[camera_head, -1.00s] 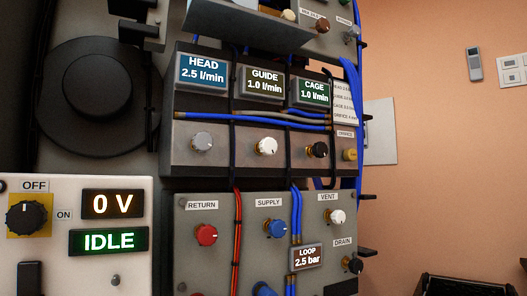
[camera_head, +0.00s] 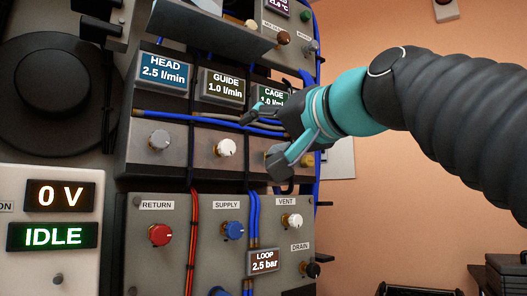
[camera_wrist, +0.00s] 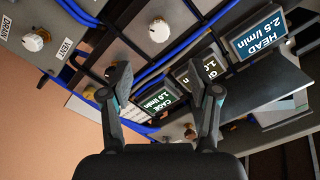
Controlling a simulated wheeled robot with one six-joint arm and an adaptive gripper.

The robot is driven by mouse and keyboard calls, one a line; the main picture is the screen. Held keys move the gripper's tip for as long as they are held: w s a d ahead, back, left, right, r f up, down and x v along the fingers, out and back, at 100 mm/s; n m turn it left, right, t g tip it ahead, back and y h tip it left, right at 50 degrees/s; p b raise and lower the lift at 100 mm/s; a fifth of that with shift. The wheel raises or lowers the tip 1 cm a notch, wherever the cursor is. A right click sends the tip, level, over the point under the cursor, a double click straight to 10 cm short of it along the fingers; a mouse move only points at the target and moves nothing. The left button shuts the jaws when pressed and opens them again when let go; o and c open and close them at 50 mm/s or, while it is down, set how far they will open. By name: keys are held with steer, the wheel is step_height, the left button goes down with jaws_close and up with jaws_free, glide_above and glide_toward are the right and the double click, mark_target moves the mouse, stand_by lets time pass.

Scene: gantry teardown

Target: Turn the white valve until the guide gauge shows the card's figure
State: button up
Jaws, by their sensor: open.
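The white valve (camera_head: 225,147) is a round white knob below the guide gauge (camera_head: 222,86), which reads 1.0 l/min. In the wrist view the white valve (camera_wrist: 159,30) sits beyond my fingers, and the guide gauge (camera_wrist: 198,72) is partly covered by a finger. My gripper (camera_head: 263,138) is open and empty, just right of the white valve, in front of the cage column. In the wrist view my gripper (camera_wrist: 167,85) has its fingers spread with nothing between them touching.
The head gauge (camera_head: 164,72) reads 2.5 l/min, with a grey knob (camera_head: 159,139) below it. The cage gauge (camera_head: 272,98) is partly covered by my gripper. Blue hoses (camera_head: 180,117) cross above the knobs. Another white knob, the vent (camera_head: 291,219), sits lower right.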

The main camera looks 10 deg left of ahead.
mark_target(230, 147)
steer(key=p+x, duration=0.2)
steer(key=x, duration=1.1)
steer(key=shift+w+f, duration=0.1)
steer(key=c, duration=1.2)
